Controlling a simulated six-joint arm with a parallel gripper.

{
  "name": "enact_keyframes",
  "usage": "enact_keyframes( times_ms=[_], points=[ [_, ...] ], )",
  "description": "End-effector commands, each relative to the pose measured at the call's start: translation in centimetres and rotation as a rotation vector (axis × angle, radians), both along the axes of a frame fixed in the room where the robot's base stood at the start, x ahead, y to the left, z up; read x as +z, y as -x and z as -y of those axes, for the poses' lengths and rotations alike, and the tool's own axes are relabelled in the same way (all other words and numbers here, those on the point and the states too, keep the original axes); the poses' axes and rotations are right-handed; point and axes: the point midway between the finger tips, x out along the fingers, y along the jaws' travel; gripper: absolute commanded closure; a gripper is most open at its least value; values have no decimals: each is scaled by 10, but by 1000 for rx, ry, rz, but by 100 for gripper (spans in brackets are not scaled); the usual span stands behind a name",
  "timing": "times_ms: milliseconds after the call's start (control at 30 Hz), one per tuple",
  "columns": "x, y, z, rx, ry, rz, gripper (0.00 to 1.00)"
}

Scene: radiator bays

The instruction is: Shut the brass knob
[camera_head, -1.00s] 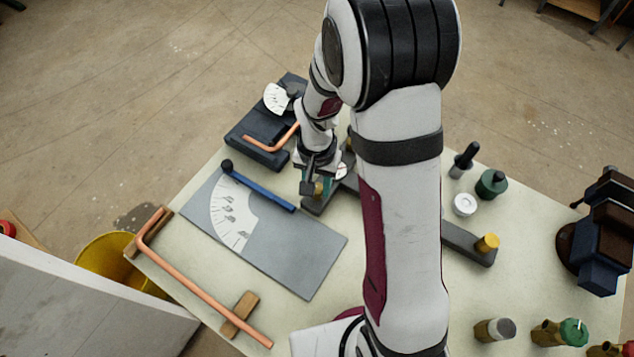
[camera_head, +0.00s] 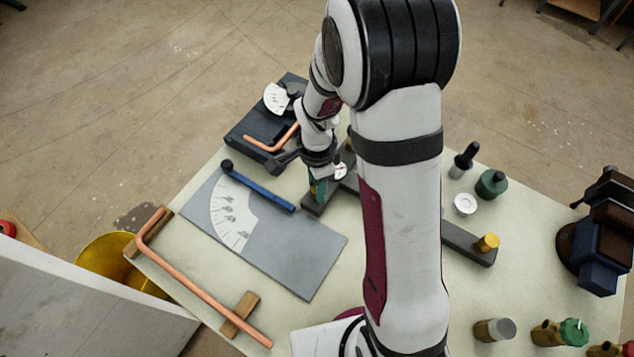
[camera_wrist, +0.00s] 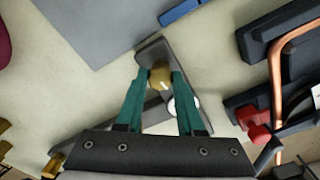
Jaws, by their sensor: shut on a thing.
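The brass knob (camera_wrist: 160,79) sits at the end of a dark grey bar (camera_wrist: 150,55) in the wrist view, with a pale line on its top. The two green fingertips of my gripper (camera_wrist: 160,75) are on either side of it, shut on it. In the head view my gripper (camera_head: 318,188) points down at the near left end of the bar, and its fingers hide most of the knob. Another yellow knob (camera_head: 487,242) stands at the bar's right end, clear of my gripper.
A grey plate with a white dial (camera_head: 232,215) and a blue lever (camera_head: 262,190) lies left of my gripper. A bent copper pipe (camera_head: 200,287) rests on wooden blocks. A dark bender with a copper piece (camera_head: 272,143) stands behind. A white-topped fitting (camera_wrist: 184,105) is close to the fingers.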

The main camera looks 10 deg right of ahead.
Motion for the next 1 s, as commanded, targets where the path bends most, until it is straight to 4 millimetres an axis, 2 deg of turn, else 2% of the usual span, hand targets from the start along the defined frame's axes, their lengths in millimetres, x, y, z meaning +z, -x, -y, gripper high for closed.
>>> enact_keyframes(
  times_ms=[367,933,967,1000],
  points=[
    [0,0,0,-154,0,0,100],
    [0,0,0,-181,0,0,100],
    [0,0,0,-181,0,0,60],
    [0,0,0,-181,0,0,52]
  ],
)
